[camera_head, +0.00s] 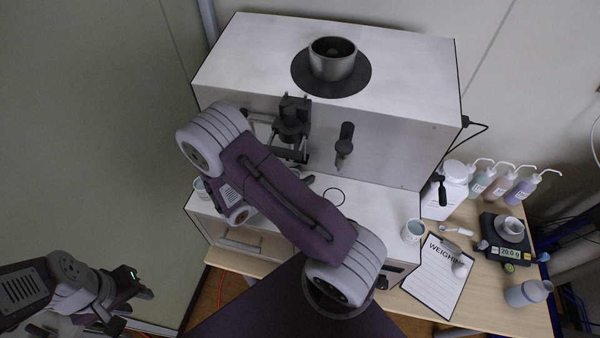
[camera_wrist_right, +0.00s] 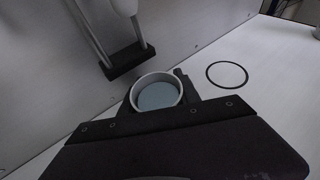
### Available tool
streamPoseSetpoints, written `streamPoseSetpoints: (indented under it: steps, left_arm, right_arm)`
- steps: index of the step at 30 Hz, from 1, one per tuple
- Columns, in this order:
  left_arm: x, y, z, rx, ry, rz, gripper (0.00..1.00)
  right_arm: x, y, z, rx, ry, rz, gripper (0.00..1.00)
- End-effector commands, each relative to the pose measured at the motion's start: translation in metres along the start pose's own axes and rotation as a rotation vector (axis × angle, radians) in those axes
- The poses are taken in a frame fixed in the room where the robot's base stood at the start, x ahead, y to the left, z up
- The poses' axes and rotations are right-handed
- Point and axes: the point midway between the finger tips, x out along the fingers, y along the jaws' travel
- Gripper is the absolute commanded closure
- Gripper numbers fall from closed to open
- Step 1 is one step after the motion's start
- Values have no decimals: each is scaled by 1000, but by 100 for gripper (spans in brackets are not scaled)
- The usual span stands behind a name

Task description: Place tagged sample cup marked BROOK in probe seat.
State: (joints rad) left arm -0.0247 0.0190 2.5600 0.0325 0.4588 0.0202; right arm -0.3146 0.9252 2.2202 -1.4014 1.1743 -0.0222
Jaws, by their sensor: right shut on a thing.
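My right gripper (camera_wrist_right: 158,104) is shut on a white-rimmed cup (camera_wrist_right: 157,93) with pale blue inside. The cup looks upright; its marking is not readable, and my right arm hides it in the head view. A thin black ring (camera_wrist_right: 227,75) on the white deck lies to the right of the held cup, apart from it. In the head view the ring (camera_head: 333,197) lies below a dark hanging probe (camera_head: 344,145). My left gripper (camera_head: 132,287) is at the lower left, away from the analyser; its jaw opening is unclear.
A black press-like fixture (camera_head: 293,120) is on the analyser front. Other cups stand at the deck's left (camera_head: 201,187) and right (camera_head: 412,231). A clipboard (camera_head: 436,277), a scale (camera_head: 507,240) and several pump bottles are at the right. The deck around the ring is clear.

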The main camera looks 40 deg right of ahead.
Motion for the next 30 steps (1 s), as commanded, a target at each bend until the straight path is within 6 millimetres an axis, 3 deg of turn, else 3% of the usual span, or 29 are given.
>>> streamPoseSetpoints:
  steps: [11, 12, 13, 25, 30]
  left_arm:
    - [4, 0, 0, 0, 0, 0, 64]
    - [4, 0, 0, 0, 0, 0, 64]
    - [3, 0, 0, 0, 0, 0, 64]
    - [0, 0, 0, 0, 0, 0, 64]
    - [9, 0, 1, 0, 0, 0, 64]
  right_arm:
    - [2, 0, -4, 0, 0, 0, 100]
    - [2, 0, -4, 0, 0, 0, 59]
    - [1, 0, -4, 0, 0, 0, 52]
    - [-2, 1, 0, 1, 0, 2, 52]
    - [-30, 2, -3, 1, 2, 7, 52]
